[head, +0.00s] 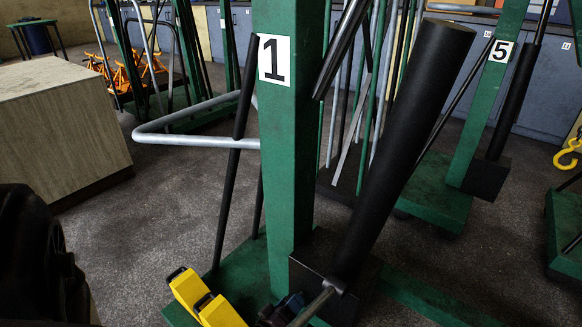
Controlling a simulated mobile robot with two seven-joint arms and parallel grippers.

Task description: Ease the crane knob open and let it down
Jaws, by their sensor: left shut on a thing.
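The crane is green, with an upright post (286,140) that bears a white plate with the number 1. A thick black cylinder (405,125) leans up to the right, with a silver rod (314,306) at its lower end. A black block (335,275) sits at the foot of the post. My left gripper (280,311) is dark and low at the bottom edge, beside this block, partly cut off. It is shut on the crane knob, which its fingers hide. My right gripper is not in view.
A grey bar (200,112) juts left from the post. A pale box (62,130) stands left. Another crane, number 5 (490,90), stands right.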

